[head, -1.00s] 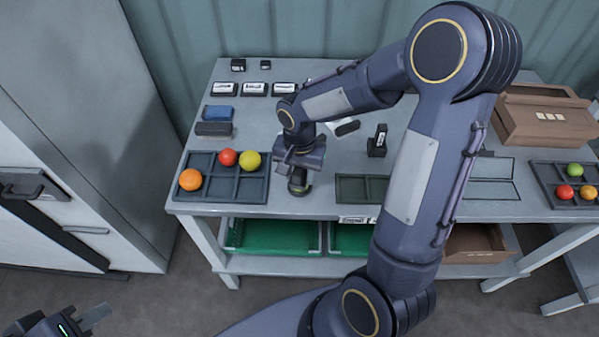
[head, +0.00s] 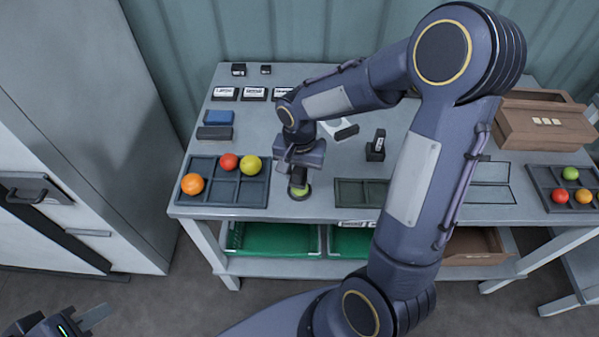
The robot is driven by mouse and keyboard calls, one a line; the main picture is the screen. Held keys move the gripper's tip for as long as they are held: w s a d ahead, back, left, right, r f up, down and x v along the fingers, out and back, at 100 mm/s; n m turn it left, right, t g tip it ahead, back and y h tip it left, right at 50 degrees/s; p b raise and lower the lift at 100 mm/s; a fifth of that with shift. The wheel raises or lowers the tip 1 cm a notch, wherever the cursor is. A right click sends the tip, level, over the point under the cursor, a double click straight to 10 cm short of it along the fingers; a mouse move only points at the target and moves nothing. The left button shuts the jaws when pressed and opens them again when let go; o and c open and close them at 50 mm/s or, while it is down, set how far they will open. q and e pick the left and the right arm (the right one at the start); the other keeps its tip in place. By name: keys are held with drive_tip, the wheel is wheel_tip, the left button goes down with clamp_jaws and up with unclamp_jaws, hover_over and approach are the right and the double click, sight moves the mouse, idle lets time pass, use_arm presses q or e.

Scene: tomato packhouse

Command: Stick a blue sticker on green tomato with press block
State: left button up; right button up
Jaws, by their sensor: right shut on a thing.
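The green tomato (head: 299,193) sits low on the table's front part, in what looks like a dark ring-shaped holder, just right of the sorting tray. My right gripper (head: 299,168) is shut on a dark block (head: 299,177), apparently the press block, held upright directly over the tomato. Whether block and tomato touch is hard to tell. The tomato's top is partly hidden, and I cannot see whether a blue sticker is on it. A blue flat block (head: 219,117) lies at the back left. My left gripper (head: 88,322) is at the bottom left, away from the table; its opening is unclear.
The dark tray (head: 229,194) holds orange, red and yellow tomatoes. A dark block (head: 214,133) lies behind it. Labelled boxes (head: 254,94) line the back. An upright black block (head: 376,148) and an empty dark tray (head: 360,192) are to the right, with a brown box (head: 545,128) beyond.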

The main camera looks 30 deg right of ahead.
drive_tip(key=shift+r+p, duration=1.4)
drive_tip(key=shift+r, duration=0.85)
